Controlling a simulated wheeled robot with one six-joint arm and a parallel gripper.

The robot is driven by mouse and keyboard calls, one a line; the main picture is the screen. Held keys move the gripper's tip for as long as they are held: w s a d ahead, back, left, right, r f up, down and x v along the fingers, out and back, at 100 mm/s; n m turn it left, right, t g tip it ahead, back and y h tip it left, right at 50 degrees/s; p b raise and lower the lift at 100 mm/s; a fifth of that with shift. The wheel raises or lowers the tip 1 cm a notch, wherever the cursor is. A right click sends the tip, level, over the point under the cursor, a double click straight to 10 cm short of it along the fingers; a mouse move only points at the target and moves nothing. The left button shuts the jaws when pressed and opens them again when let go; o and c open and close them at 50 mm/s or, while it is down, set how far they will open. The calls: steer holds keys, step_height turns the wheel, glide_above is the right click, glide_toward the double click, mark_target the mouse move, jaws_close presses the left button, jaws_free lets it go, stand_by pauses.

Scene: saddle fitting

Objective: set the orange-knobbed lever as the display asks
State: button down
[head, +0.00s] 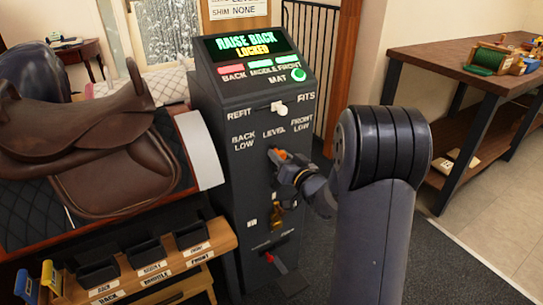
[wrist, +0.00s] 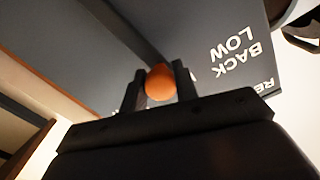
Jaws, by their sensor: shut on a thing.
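The dark console's display (head: 243,42) reads "RAISE BACK" and "LOCKED". Under it the BACK light is red; the MIDDLE, FRONT and MAT lights are green. The orange knob (head: 277,153) is on the console's front, just below LEVEL, with BACK LOW to its left and FRONT LOW to its right. My gripper (head: 284,158) reaches it from the right and is shut on it. In the wrist view the orange knob (wrist: 160,83) sits between the two dark fingers, near the BACK LOW lettering. The lever's shaft is hidden.
A white-knobbed lever (head: 281,109) sits above, between REFIT and FITS. A brass piece (head: 277,214) and a red-handled lever (head: 276,263) are below. A brown saddle (head: 100,150) on a stand and labelled bins (head: 145,256) are left. A workbench (head: 450,48) stands right.

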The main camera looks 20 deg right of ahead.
steer(key=shift+w+d+m, duration=0.15)
steer(key=shift+d+m, duration=0.35)
steer(key=shift+d, duration=0.1)
steer(key=c, duration=1.1)
jaws_free()
steer(key=p+v, duration=0.1)
steer(key=v, duration=0.9)
steer(key=shift+s, duration=0.4)
steer(key=shift+w, duration=0.1)
